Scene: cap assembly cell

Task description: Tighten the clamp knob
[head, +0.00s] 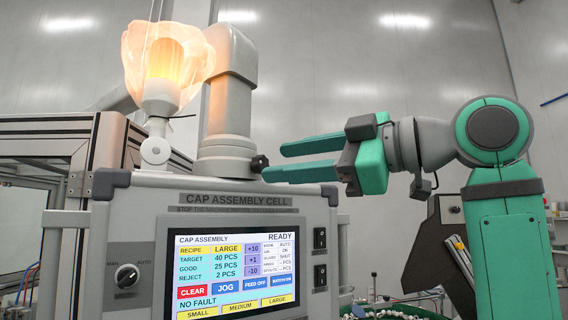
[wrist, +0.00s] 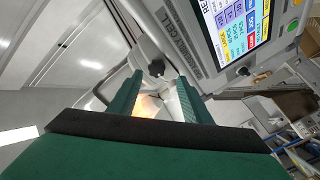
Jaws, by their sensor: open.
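The clamp knob (head: 259,162) is small and black, on the side of the grey column's round base on top of the cabinet. It also shows in the wrist view (wrist: 156,68), just beyond and between the fingertips. My gripper (head: 274,160) comes from the right, with its two long green fingers spread apart and pointing left. The knob sits at the tips of the fingers. In the wrist view my gripper (wrist: 159,80) has nothing between its fingers. I cannot tell whether a finger touches the knob.
The cap assembly cabinet (head: 140,218) stands below, with a lit touch screen (head: 238,268) reading READY. A green-rimmed bowl of small parts (head: 395,312) is at lower right.

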